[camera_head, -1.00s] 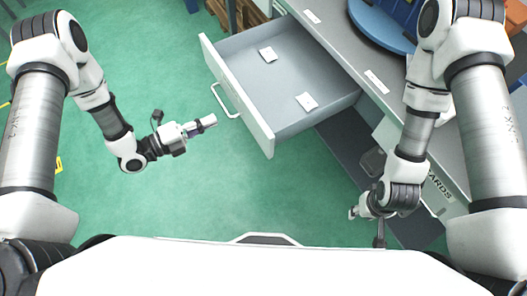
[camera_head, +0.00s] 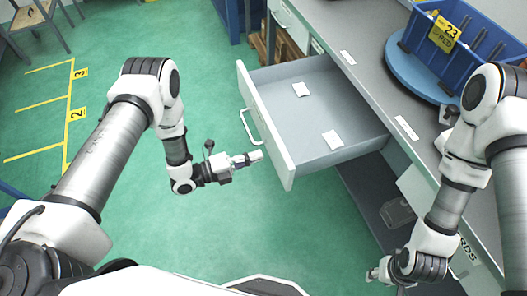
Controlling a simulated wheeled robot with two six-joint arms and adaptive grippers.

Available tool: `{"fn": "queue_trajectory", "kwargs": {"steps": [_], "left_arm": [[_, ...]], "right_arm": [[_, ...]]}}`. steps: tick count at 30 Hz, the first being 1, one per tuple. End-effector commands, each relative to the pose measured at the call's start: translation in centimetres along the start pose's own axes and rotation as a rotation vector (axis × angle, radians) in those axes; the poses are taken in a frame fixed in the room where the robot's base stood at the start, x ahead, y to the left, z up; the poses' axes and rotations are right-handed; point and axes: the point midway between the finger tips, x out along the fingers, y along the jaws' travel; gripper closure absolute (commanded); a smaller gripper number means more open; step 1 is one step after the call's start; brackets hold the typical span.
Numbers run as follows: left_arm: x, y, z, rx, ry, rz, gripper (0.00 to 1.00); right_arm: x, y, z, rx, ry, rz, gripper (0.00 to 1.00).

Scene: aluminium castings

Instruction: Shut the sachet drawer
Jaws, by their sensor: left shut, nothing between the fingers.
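The sachet drawer (camera_head: 278,121) stands pulled out from the grey bench, its white front facing left with a bar handle (camera_head: 251,126). Two small white sachets lie on its floor, one near the back (camera_head: 301,89) and one nearer me (camera_head: 332,139). My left gripper (camera_head: 256,156) is shut and empty, just left of the drawer front and a little below the handle, apart from it in the picture. My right gripper (camera_head: 372,275) is low beside the bench at the bottom right; its fingers are small and partly hidden by the wrist.
The bench top (camera_head: 370,88) carries a blue round turntable (camera_head: 418,73) with a blue bin (camera_head: 470,45) labelled 23. Below the drawer is a dark lower shelf (camera_head: 375,205). Green floor (camera_head: 215,80) left of the drawer is clear. A chair (camera_head: 38,18) stands far left.

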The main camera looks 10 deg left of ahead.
Motion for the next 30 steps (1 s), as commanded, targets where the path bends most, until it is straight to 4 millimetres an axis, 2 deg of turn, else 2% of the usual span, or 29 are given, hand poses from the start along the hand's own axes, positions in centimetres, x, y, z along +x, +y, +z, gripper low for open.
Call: {"fn": "queue_trajectory", "kwargs": {"steps": [3,6,23,30], "left_arm": [[1.8,-0.2,-0.1,0.0,0.003,0.0,1.0],[2.6,-0.1,-0.1,0.0,0.002,0.0,1.0],[3.5,0.1,0.0,0.0,0.002,0.0,1.0],[6.7,0.3,0.1,0.002,0.004,-0.001,1.0]], "right_arm": [[-0.6,0.0,0.0,0.0,0.0,0.0,0.6],[-0.6,0.0,0.0,0.0,0.0,0.0,0.6],[-0.2,0.0,0.0,0.0,0.0,0.0,0.6],[1.1,0.0,0.0,0.0,0.0,0.0,0.6]]}}
